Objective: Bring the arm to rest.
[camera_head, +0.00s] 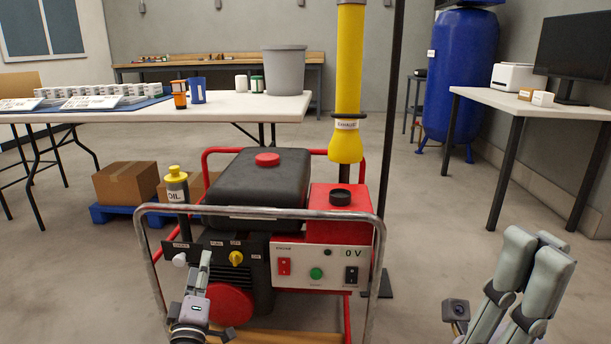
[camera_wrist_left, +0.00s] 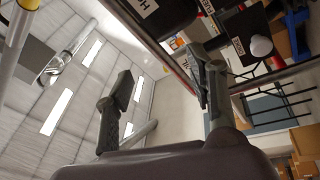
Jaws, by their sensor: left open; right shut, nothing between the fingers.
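My left gripper (camera_head: 207,292) is in front of the lower left of the generator, by its red round cover (camera_head: 230,304). In the left wrist view my left gripper (camera_wrist_left: 165,88) has its two fingers apart with nothing between them. My right gripper (camera_head: 530,262) is at the lower right, clear of the generator, with its fingers upward and together, holding nothing. The white knob also shows in the left wrist view (camera_wrist_left: 261,46).
The generator's grey tube frame (camera_head: 270,214) is close to my left gripper. A yellow hanging tube (camera_head: 347,90) stands above the generator's right side. A white table (camera_head: 230,106) is behind, and a desk (camera_head: 575,108) is at right. Floor between generator and right gripper is clear.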

